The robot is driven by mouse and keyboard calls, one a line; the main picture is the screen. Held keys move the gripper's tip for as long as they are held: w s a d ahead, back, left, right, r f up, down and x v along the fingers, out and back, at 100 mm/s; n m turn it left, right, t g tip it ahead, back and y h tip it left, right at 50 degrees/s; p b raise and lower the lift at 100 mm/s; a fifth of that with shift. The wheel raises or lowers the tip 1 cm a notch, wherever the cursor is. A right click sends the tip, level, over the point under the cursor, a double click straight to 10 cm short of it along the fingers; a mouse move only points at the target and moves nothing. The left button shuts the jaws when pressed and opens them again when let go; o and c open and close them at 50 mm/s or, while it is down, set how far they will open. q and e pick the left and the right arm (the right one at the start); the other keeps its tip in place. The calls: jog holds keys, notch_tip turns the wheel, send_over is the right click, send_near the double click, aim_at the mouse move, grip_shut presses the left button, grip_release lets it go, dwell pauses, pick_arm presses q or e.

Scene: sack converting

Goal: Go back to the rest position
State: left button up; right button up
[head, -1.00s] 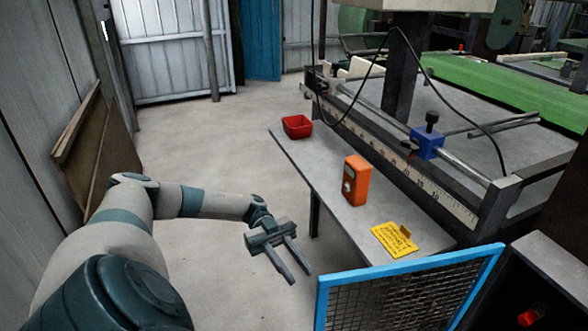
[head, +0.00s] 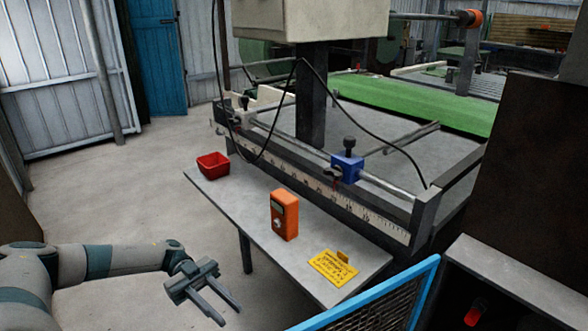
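My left gripper (head: 215,306) hangs over the floor at the lower left, in front of the grey shelf's near left edge. Its two fingers are apart with nothing between them. My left arm comes in from the left edge. My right gripper is out of view.
A machine with a ruler scale (head: 300,180), a blue clamp (head: 346,167) and a hanging black cable stands behind the shelf. A blue-framed mesh guard (head: 375,300) is at the front. A dark box with a red knob (head: 475,313) is at the lower right. Open floor (head: 110,190) lies left.

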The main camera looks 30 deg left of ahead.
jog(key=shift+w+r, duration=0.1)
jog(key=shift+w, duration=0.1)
